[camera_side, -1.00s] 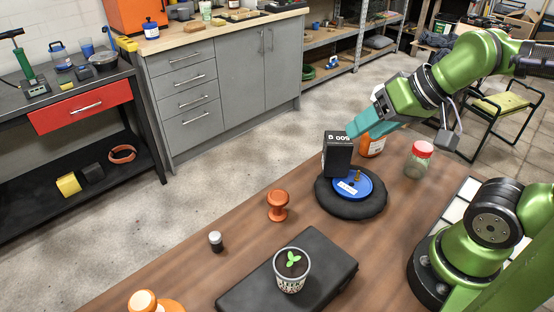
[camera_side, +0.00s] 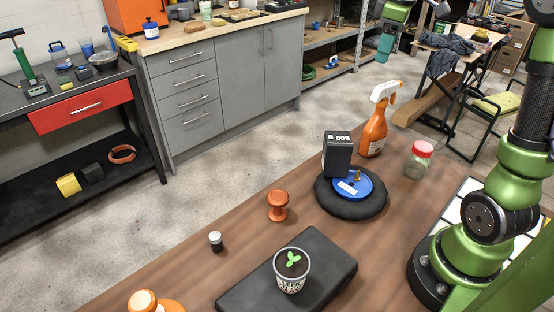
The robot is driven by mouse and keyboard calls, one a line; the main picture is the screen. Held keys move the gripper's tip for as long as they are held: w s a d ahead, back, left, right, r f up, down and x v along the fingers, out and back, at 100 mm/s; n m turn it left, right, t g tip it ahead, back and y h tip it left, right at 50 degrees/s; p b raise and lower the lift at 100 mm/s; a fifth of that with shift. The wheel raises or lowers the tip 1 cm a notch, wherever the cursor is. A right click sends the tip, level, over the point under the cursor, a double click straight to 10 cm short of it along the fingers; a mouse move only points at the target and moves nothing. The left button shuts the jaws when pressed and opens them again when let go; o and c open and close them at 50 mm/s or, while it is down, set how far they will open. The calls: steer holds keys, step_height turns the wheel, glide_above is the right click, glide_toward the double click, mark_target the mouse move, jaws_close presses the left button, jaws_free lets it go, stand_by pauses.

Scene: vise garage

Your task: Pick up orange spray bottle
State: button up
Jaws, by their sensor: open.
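The orange spray bottle (camera_side: 374,132) with a white trigger head stands upright on the wooden table near its far edge. It is just behind and right of the black 500 g block and is fully exposed apart from a small part near its base. My gripper (camera_side: 382,58) is at the top of the picture with its teal fingers pointing down. It appears above the bottle and apart from it, with nothing seen in it. The fingers are seen edge-on, so the gap between them hardly shows.
The black 500 g block (camera_side: 337,153) stands by a blue disc (camera_side: 353,188) on a round black base (camera_side: 351,204). A red-lidded jar (camera_side: 418,162) stands right of the bottle. An orange knob (camera_side: 277,205) and a potted plant (camera_side: 291,272) on a black case (camera_side: 318,282) are nearer.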

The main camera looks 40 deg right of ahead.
mark_target(386, 85)
steer(key=d+r+n+g, duration=0.2)
steer(key=d+r+n, duration=0.25)
steer(key=n, duration=0.65)
steer(key=shift+y, duration=0.4)
step_height(386, 85, down, 16)
steer(key=shift+f, duration=0.15)
jaws_close()
stand_by(1.0)
